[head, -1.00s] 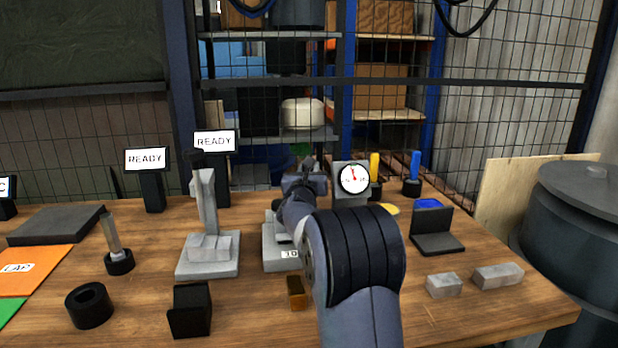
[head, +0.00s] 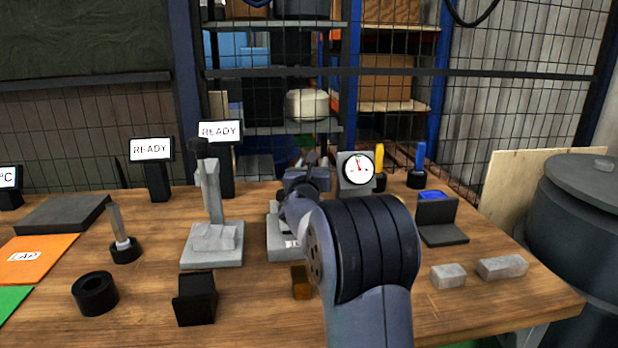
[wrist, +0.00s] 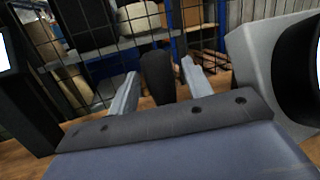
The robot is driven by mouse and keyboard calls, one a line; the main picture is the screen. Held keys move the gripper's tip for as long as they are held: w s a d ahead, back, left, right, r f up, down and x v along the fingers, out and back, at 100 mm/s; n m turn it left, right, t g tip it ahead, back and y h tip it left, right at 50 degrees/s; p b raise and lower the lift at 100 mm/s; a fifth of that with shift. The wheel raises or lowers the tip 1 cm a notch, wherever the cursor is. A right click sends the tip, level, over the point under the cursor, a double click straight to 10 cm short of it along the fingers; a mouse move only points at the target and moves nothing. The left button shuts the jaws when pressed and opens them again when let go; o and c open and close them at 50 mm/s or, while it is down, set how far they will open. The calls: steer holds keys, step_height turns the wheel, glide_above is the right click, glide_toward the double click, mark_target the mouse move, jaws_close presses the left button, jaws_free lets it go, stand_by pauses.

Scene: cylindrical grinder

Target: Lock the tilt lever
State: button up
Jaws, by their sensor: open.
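A dark upright handle (wrist: 158,78), which looks like the tilt lever, stands between my two fingers in the wrist view. My gripper (wrist: 160,88) is open, with a light grey finger on each side of the handle and a visible gap to each. In the head view my gripper (head: 312,166) is above the back of a grey fixture (head: 284,250) with a white label on its front. My arm hides most of that fixture and the lever there. Whether the lever is locked cannot be told.
A dial gauge block (head: 348,183) stands close to the right of my gripper and shows large in the wrist view (wrist: 255,70). A grey stand (head: 212,258) and a READY display (head: 220,131) are to the left. Small grey blocks (head: 448,276) lie at the front right.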

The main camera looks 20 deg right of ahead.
steer(key=v, duration=0.8)
steer(key=shift+s, duration=0.15)
steer(key=shift+c, duration=0.5)
